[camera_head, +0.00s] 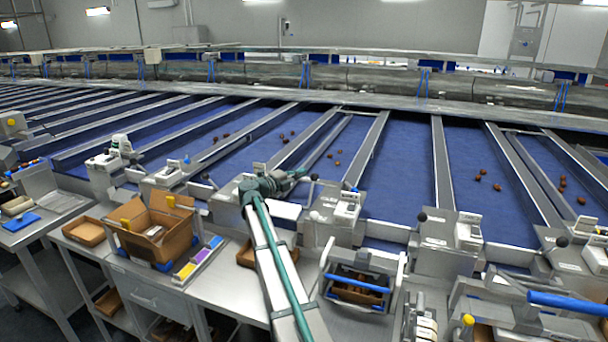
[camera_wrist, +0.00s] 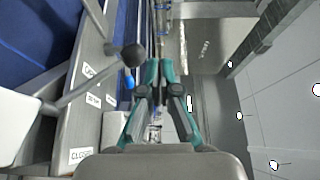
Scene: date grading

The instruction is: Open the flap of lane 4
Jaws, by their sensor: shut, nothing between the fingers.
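My gripper (camera_head: 301,173) is at the lane ends in the middle of the head view, reaching right from my arm. In the wrist view its teal fingers (camera_wrist: 160,66) are shut and empty. A lever with a black ball knob (camera_wrist: 133,54) stands just left of the fingertips, apart from them as far as I can tell. The knob also shows right of my gripper in the head view (camera_head: 314,177). A label reading CLOSED (camera_wrist: 81,156) is on the grey panel beside the lever. The lane number is not readable, and the flap itself cannot be made out.
Blue lanes (camera_head: 395,165) with scattered brown dates run behind, split by metal rails. Another black-knobbed lever (camera_head: 422,217) stands to the right. A blue-handled frame (camera_head: 362,270) is in front of it. A cardboard box (camera_head: 150,225) stands on the bench at left.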

